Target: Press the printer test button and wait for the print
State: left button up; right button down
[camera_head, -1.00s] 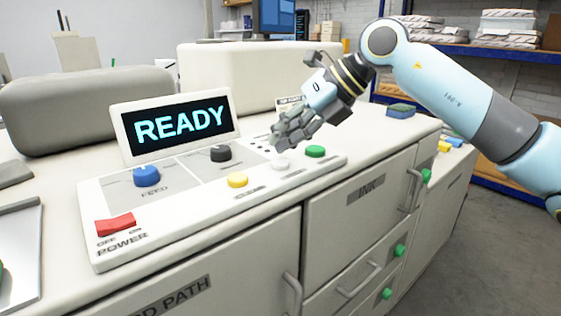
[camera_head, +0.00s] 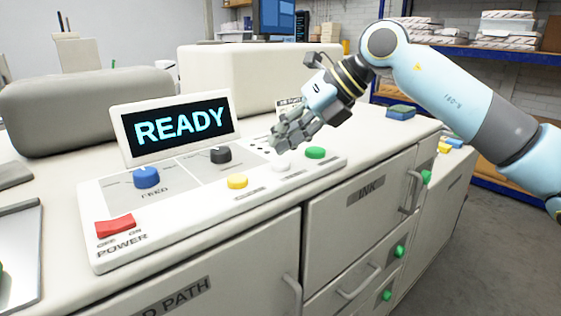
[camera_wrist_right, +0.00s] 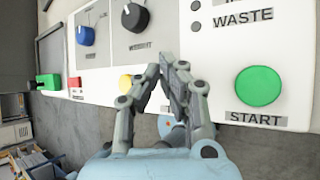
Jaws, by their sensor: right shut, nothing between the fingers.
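The printer's control panel (camera_head: 190,215) slopes toward me. Its screen (camera_head: 180,124) reads READY. A yellow button (camera_head: 237,181), a white button (camera_head: 281,167) and a green button (camera_head: 315,152) line its front edge; their small labels are unreadable in the head view. In the right wrist view the green button (camera_wrist_right: 258,86) is labelled START, and the yellow button (camera_wrist_right: 126,83) is partly covered by a finger. My right gripper (camera_head: 279,146) is shut and empty, just above and behind the white button. Its fingertips (camera_wrist_right: 165,68) hide the white button in the wrist view. Contact cannot be told.
A blue FEED knob (camera_head: 146,177), a black knob (camera_head: 221,154) and a red power switch (camera_head: 115,226) sit on the panel. A sponge (camera_head: 400,111) lies on the right of the cabinet top. Cabinet doors and drawers with handles are below. Open floor lies to the right.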

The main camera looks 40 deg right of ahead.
aim_at(282, 160)
jog(key=shift+f+b, duration=0.35)
jog(key=shift+f, duration=0.1)
jog(key=shift+f+b, duration=0.3)
jog(key=shift+f, duration=0.05)
dwell(0.4)
jog(key=shift+r, duration=0.1)
jog(key=shift+r+p, duration=0.5)
jog(key=shift+r, duration=0.2)
jog(key=shift+r, duration=0.1)
jog(key=shift+r+p, duration=1.6)
jog(key=shift+r, duration=0.8)
